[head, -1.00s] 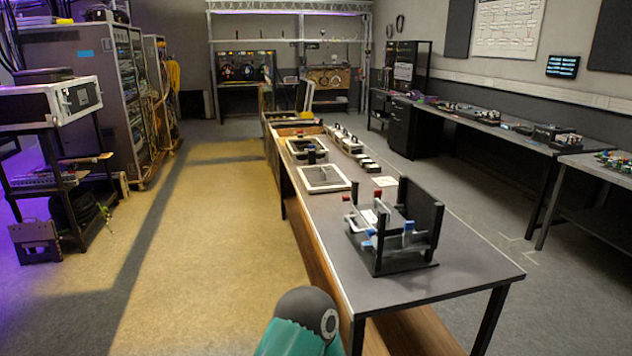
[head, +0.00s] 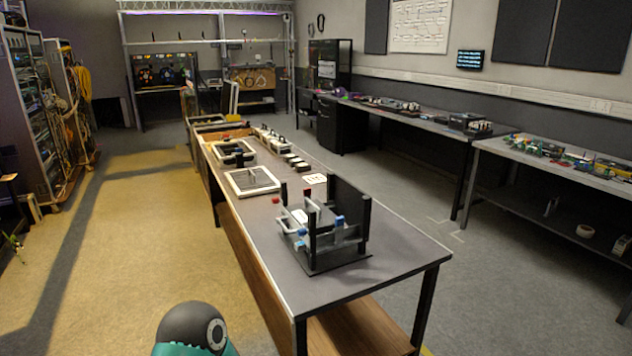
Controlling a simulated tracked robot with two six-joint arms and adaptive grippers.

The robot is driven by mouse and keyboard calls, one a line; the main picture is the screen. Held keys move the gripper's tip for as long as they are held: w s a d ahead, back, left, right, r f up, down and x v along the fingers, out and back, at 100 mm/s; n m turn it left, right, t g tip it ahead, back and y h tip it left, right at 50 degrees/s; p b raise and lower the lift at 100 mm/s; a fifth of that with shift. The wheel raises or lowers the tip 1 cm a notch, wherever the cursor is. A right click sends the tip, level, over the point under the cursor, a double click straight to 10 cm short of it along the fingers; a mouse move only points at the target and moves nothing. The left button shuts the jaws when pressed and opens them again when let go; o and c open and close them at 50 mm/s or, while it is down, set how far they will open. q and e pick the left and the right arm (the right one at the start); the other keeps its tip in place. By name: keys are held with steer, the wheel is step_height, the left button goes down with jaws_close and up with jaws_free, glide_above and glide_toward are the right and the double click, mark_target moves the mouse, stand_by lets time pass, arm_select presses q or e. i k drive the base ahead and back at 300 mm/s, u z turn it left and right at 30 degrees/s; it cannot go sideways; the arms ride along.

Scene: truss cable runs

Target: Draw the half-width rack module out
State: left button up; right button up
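A small black rack frame (head: 345,215) with upright posts stands on the near end of the long grey bench (head: 385,265). A module with a light handle (head: 291,221) and blue and red parts sits in or against this frame; I cannot tell how far it is seated. A small red piece (head: 276,200) lies just left of the frame. Neither of my grippers is in view. Only a rounded dark and teal part of me shows at the bottom.
White-framed panels (head: 252,182) and small blocks lie farther back along the bench. Another bench (head: 560,165) with colourful parts runs along the right wall. Tall cable racks (head: 35,110) stand at left. The floor left of the bench (head: 120,250) is clear.

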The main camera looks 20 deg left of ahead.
mark_target(296, 215)
steer(key=u, duration=0.05)
steer(key=i, duration=1)
steer(key=z, duration=0.2)
steer(key=k, duration=0.95)
steer(key=u, duration=0.2)
steer(key=i, duration=0.95)
steer(key=z, duration=0.05)
